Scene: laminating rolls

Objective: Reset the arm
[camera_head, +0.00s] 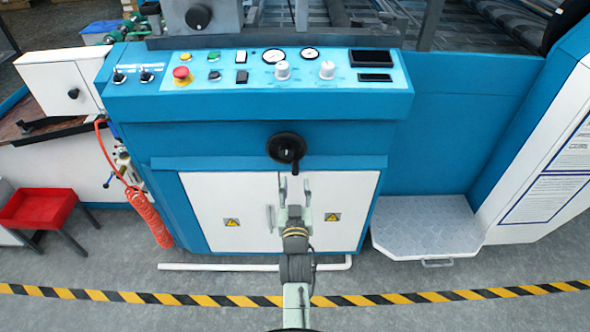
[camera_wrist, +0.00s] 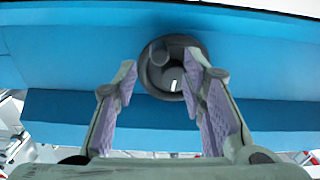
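My arm reaches up from the bottom middle of the head view, toward the blue machine (camera_head: 150,105). My gripper (camera_head: 295,186) is open, with nothing between its fingers. It is in front of the white cabinet doors and just below the black handwheel (camera_head: 287,148) in the picture. In the wrist view my gripper (camera_wrist: 163,85) shows two spread fingers with purple pads. The black handwheel (camera_wrist: 155,72) with its knob appears beyond and between the fingertips. I cannot tell the exact gap between fingers and wheel, but no grip on it shows.
A control panel with a red emergency button (camera_head: 182,75) tops the machine. White cabinet doors (camera_head: 215,205) are below. A metal step (camera_head: 425,228) stands at right, a red tray (camera_head: 38,209) at left. A coiled orange hose (camera_head: 150,220) hangs at left. Yellow-black tape (camera_head: 420,298) crosses the floor.

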